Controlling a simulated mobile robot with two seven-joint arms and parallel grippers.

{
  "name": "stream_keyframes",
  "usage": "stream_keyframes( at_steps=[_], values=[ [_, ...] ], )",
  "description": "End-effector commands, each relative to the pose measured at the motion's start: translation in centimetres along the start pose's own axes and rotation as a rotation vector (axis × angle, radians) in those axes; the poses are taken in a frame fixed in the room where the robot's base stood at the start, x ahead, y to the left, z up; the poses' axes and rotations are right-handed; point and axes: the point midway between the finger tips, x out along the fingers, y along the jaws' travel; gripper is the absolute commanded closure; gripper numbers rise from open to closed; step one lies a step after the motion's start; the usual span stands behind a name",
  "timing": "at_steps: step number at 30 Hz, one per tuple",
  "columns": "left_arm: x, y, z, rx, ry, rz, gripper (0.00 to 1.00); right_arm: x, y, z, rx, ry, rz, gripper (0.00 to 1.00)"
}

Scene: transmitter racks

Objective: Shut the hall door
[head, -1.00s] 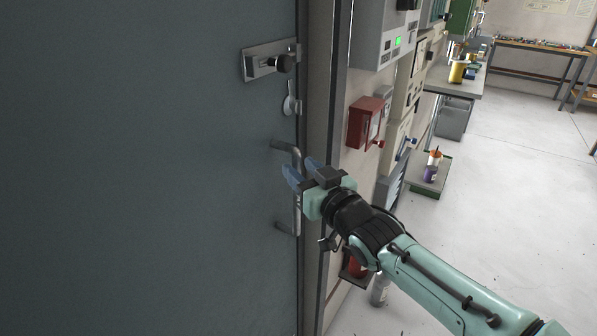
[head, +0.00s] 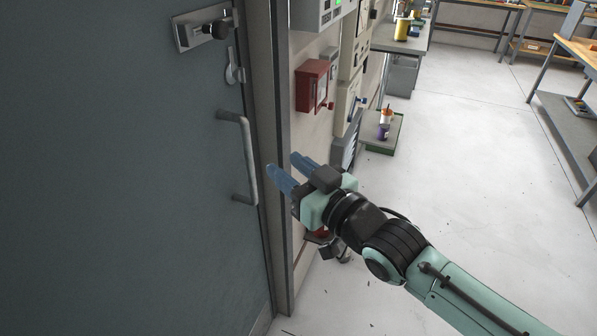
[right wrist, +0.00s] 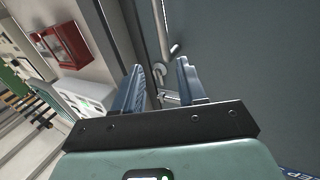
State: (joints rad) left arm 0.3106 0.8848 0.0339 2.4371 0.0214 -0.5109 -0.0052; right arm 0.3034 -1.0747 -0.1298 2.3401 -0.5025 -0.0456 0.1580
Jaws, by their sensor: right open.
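The hall door (head: 120,190) is a large dark grey-blue panel filling the left of the head view. Its edge lies along the door frame (head: 283,150), and it looks flush or nearly so. A grey bar handle (head: 247,160) is mounted upright near that edge, with a bolt latch (head: 207,28) and a small keyhole plate (head: 233,68) above. My right gripper (head: 282,172) is open and empty, just right of the handle and apart from it. In the right wrist view its two blue fingers (right wrist: 162,85) point towards the door (right wrist: 250,60). My left gripper is not in view.
On the wall right of the frame hang a red box (head: 313,86) and grey panels. A low green-edged platform (head: 385,135) carries small containers. Workbenches (head: 570,120) stand at the right. The pale floor (head: 460,150) between is clear.

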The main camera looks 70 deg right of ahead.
Motion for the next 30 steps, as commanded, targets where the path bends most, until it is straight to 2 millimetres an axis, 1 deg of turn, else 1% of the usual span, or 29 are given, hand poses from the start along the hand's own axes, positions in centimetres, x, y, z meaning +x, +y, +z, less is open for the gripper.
stream_keyframes(
  at_steps=[1, 3, 7, 30],
  values=[
    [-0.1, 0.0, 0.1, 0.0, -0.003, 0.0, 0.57, -0.7, 0.0, -0.1, 0.0, 0.004, -0.001, 0.59],
    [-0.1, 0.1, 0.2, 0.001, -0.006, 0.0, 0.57, -1.2, 0.0, -0.1, 0.0, 0.002, 0.0, 0.59],
    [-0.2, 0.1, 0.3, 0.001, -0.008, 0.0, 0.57, -1.7, 0.0, 0.0, -0.001, 0.001, 0.0, 0.59],
    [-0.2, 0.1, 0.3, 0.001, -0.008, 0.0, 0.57, -1.8, 0.0, 0.0, -0.001, 0.0, 0.0, 0.59]
  ],
)
